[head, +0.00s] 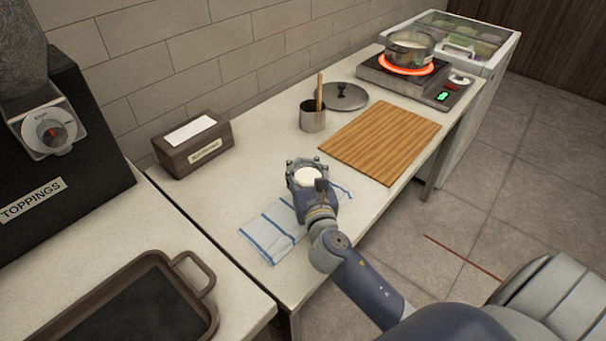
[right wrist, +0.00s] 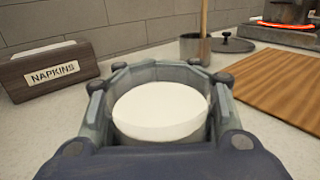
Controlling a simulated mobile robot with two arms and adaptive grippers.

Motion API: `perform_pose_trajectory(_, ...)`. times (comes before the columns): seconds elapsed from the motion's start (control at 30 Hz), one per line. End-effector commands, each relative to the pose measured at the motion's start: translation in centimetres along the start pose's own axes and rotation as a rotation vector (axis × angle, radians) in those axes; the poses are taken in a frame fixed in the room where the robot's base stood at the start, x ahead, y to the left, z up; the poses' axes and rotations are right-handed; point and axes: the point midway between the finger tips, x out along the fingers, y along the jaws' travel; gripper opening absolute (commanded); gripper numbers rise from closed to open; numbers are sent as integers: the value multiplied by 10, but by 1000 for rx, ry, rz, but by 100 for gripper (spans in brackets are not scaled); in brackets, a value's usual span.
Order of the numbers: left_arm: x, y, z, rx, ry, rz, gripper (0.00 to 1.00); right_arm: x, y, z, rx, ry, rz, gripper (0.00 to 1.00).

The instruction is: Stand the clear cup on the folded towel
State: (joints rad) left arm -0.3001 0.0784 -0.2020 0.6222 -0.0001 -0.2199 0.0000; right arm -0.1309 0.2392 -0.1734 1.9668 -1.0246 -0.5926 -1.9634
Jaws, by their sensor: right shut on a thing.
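The folded towel (head: 268,236), white with blue stripes, lies on the counter. My right gripper (head: 305,172) and forearm cover its middle, and a corner shows to the right of the wrist. My right gripper is shut around a round cup (head: 308,179) with a white top or white contents. In the right wrist view the cup (right wrist: 160,112) sits upright between the fingers (right wrist: 158,92). Its lower part is hidden, so I cannot tell whether it touches the towel or the counter. My left gripper is not in view.
A napkin box (head: 194,146) stands at the back left. A metal pot with a wooden stick (head: 312,117), a lid (head: 346,96) and a wooden board (head: 381,139) lie beyond. A pot (head: 409,50) sits on a glowing burner (head: 406,69). A dark tray (head: 140,300) is at front left.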

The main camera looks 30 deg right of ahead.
Motion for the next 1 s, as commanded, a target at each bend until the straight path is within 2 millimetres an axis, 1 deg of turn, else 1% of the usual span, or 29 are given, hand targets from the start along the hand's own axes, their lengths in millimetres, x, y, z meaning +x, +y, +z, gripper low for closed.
perform_pose_trajectory(0.03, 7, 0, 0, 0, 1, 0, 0, 0, 0, -12, 0, 1, -1, 3)
perform_pose_trajectory(0.1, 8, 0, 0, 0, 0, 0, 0, 0, 0, -16, 0, 0, -1, 3)
perform_pose_trajectory(0.33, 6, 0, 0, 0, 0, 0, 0, 0, 0, -15, -1, -1, 1, 3)
perform_pose_trajectory(0.63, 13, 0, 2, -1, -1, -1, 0, 0, 0, -26, 0, 3, 1, 3)
perform_pose_trajectory(0.67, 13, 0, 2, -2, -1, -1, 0, 0, 0, -28, 0, 4, 1, 0)
perform_pose_trajectory(0.83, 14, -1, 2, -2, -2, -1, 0, -1, 0, -31, -1, 8, 1, 0)
perform_pose_trajectory(0.87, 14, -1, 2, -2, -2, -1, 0, -1, 0, -32, -1, 10, 0, 36)
perform_pose_trajectory(0.9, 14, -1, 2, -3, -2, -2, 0, -1, 0, -32, -1, 11, 0, 45)
perform_pose_trajectory(0.97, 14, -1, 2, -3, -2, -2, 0, -1, 0, -31, -1, 9, 0, 59)
perform_pose_trajectory(1.0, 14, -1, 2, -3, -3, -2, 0, -1, 0, -31, -1, 7, 0, 68)
